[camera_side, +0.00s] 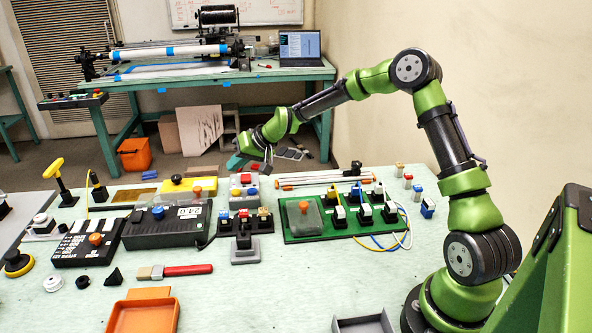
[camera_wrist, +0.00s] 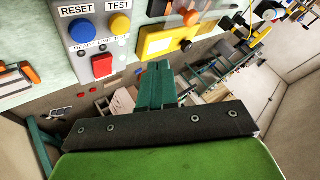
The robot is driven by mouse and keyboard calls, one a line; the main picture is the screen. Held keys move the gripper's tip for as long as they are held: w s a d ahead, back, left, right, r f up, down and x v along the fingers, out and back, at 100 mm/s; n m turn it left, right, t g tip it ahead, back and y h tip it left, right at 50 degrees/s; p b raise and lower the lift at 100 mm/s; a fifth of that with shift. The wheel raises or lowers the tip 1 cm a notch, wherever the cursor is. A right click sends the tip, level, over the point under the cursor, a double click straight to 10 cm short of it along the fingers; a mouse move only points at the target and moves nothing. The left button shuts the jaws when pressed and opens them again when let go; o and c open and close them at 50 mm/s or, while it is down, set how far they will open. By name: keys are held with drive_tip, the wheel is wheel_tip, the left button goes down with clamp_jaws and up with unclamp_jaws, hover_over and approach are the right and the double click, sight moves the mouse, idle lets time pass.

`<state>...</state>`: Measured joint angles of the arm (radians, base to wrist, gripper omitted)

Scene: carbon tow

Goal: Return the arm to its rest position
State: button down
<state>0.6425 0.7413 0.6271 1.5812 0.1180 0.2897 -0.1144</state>
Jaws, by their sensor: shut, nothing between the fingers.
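My green arm stands at the right of the table in the side view and reaches left, bent at a high elbow. My gripper (camera_side: 264,166) hangs past the table's far edge, above and behind the grey box with red and blue buttons (camera_side: 243,186). In the wrist view my gripper's green fingers (camera_wrist: 158,86) are together and empty. The button box (camera_wrist: 96,40), with blue, yellow and red buttons marked RESET and TEST, lies beyond the fingers at the upper left. No contact with it shows.
The table (camera_side: 230,290) holds a green board (camera_side: 310,236) with switches and wires, a black box (camera_side: 165,228), a yellow box (camera_side: 188,184) and a red-handled brush (camera_side: 185,270). Open floor lies beyond the far edge. A workbench with a laptop (camera_side: 300,46) stands behind.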

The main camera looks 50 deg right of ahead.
drive_tip(key=shift+s+a+f, duration=0.2)
drive_tip(key=shift+s, duration=0.05)
drive_tip(key=s+g, duration=0.1)
drive_tip(key=s, duration=0.2)
drive_tip(key=s+a+g, duration=0.1)
drive_tip(key=s, duration=0.3)
drive_tip(key=s+a+g, duration=0.1)
drive_tip(key=s, duration=0.2)
drive_tip(key=shift+s+a+r, duration=0.1)
drive_tip(key=shift+s+a, duration=0.05)
drive_tip(key=shift+s, duration=0.1)
drive_tip(key=s+a+r, duration=0.1)
drive_tip(key=s+r, duration=0.3)
drive_tip(key=s, duration=0.4)
drive_tip(key=s+a+r+t, duration=0.1)
drive_tip(key=s+a+r, duration=0.1)
drive_tip(key=s+r, duration=0.3)
drive_tip(key=s+a+r+h, duration=0.1)
drive_tip(key=s+r, duration=0.3)
drive_tip(key=s, duration=0.8)
drive_tip(key=shift+a+r+n+t, duration=0.3)
drive_tip(key=shift+a+r+n, duration=0.1)
drive_tip(key=shift+a, duration=0.25)
